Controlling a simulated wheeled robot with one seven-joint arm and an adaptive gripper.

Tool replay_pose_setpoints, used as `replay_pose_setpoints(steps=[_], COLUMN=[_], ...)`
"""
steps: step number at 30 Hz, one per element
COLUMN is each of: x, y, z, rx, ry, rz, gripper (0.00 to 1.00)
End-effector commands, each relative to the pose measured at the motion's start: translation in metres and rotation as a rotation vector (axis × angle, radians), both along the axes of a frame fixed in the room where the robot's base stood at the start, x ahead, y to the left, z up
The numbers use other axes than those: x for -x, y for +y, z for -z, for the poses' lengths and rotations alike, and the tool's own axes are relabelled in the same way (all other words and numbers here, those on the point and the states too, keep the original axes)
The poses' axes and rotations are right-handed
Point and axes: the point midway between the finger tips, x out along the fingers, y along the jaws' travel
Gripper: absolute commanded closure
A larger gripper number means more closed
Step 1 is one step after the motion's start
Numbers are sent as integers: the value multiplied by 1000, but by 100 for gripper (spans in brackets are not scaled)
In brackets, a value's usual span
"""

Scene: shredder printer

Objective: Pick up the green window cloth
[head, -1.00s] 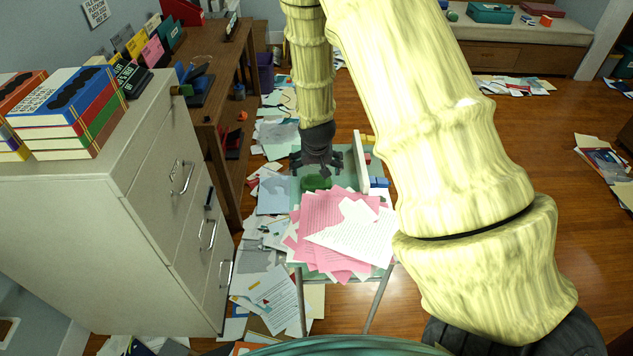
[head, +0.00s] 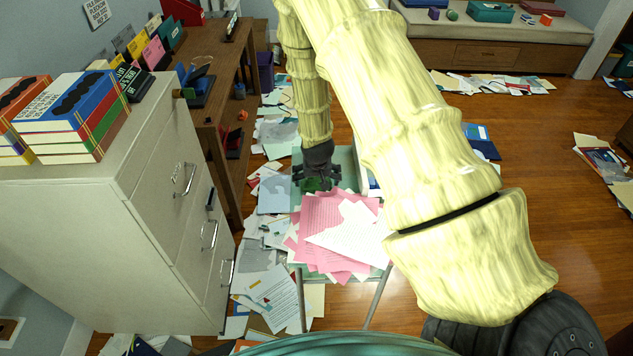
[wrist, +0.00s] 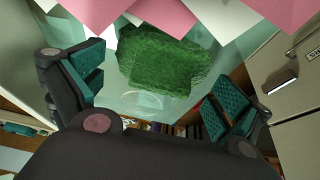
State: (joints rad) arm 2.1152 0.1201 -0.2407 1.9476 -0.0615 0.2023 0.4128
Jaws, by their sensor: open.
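The green window cloth (wrist: 160,62) lies on a pale glassy surface (wrist: 115,98) in the wrist view, crumpled and dark green. It sits between and beyond my two open fingers, and neither finger visibly touches it. In the head view my gripper (head: 318,180) is over the cloth (head: 314,185), which shows only as a small green patch beneath the fingers. The rest of the cloth is hidden by my gripper there. My gripper (wrist: 153,98) is open and empty.
Pink and white papers (head: 335,232) lie right beside the cloth on the same small table. A cream filing cabinet (head: 120,200) stands to the left, with a wooden desk (head: 225,95) behind it. Loose papers (head: 268,285) cover the floor around the table.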

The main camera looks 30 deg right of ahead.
Motion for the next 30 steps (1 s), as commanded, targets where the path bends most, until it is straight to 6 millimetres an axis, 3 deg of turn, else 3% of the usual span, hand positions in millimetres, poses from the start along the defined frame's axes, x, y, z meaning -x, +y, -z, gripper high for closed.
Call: replay_pose_setpoints(steps=[11, 17, 30], x=[-2, -1, -2], y=[-1, -1, -1], z=[5, 5, 0], rx=[0, 0, 0], ry=[0, 0, -1], rz=[0, 0, 0], gripper=[0, 35, 39])
